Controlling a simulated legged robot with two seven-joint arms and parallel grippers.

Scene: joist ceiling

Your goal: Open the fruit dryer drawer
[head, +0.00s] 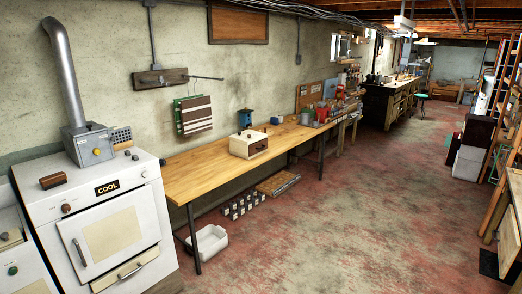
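A white oven-like appliance (105,215) stands at the left, with a black plate reading COOL, a windowed door with a long handle, and a shut drawer-like panel (123,272) with a handle low on its front. A small cream box (248,144) with a wooden front and a dark knob sits on the wooden bench and looks shut. I cannot tell for certain which of these is the fruit dryer. Neither of my grippers is in view.
The wooden bench (205,160) runs along the left wall. A white bin (208,242) and several small dark items (240,207) are on the floor under it. Shelving and boxes (472,150) line the right side. The red-grey floor (330,235) between is clear.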

